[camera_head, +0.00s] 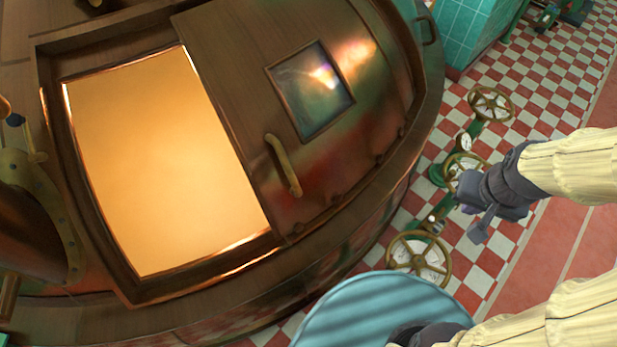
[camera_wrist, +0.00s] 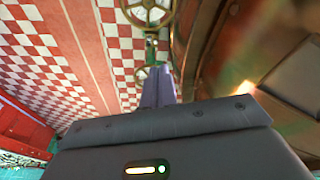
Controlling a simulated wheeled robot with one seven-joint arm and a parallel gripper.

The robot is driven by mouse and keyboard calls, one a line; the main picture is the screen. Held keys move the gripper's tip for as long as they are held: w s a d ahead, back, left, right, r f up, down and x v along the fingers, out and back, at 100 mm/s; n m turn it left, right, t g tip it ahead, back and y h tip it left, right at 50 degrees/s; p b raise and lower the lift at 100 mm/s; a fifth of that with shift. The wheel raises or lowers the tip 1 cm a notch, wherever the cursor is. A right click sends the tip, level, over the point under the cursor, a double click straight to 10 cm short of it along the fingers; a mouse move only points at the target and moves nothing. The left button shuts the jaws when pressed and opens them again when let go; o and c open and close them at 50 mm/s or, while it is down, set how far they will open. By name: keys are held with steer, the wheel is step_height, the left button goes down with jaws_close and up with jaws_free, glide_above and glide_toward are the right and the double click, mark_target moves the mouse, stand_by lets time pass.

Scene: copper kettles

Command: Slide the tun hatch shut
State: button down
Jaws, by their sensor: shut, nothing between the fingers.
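The large copper tun (camera_head: 340,220) fills the left and middle of the head view. Its sliding hatch (camera_head: 225,70) has a small dark window (camera_head: 311,90) and a brass bar handle (camera_head: 283,165). The hatch sits at the right of the opening (camera_head: 160,160), which is uncovered and glows orange. My gripper (camera_head: 476,234) is right of the tun, apart from the handle, over the checkered floor. Its fingers (camera_wrist: 158,88) are together and empty in the wrist view, pointing toward the valve wheels. The tun's side shows at the right of the wrist view.
Brass valve wheels (camera_head: 491,104) on green pipes stand right of the tun, with another wheel (camera_head: 420,256) lower, near my gripper. A teal tiled block (camera_head: 465,32) is at the top right. Red and white checkered floor (camera_head: 560,75) lies open at the right.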

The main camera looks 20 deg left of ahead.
steer(key=w+a+f+m+g+y, duration=0.1)
steer(key=w+a+f+m+g, duration=0.15)
steer(key=w+a, duration=0.4)
steer(key=w+a+f+m+g+y, duration=0.1)
steer(key=w+a+f+m, duration=0.2)
steer(key=a, duration=0.6)
steer(key=a+f+g, duration=0.1)
steer(key=a+f, duration=0.3)
steer(key=a, duration=0.4)
steer(key=a+f+m+g, duration=0.1)
steer(key=a+f+g, duration=0.1)
steer(key=a+f, duration=0.2)
steer(key=a, duration=0.3)
steer(key=shift+w+a+f+y, duration=0.2)
steer(key=shift+a+y, duration=0.1)
steer(key=shift+a, duration=0.1)
steer(key=shift+m, duration=0.25)
steer(key=s+a+f+p, duration=0.2)
steer(key=s+a+f, duration=0.2)
steer(key=f, duration=0.5)
steer(key=shift+s+a, duration=0.25)
steer(key=shift+s, duration=0.95)
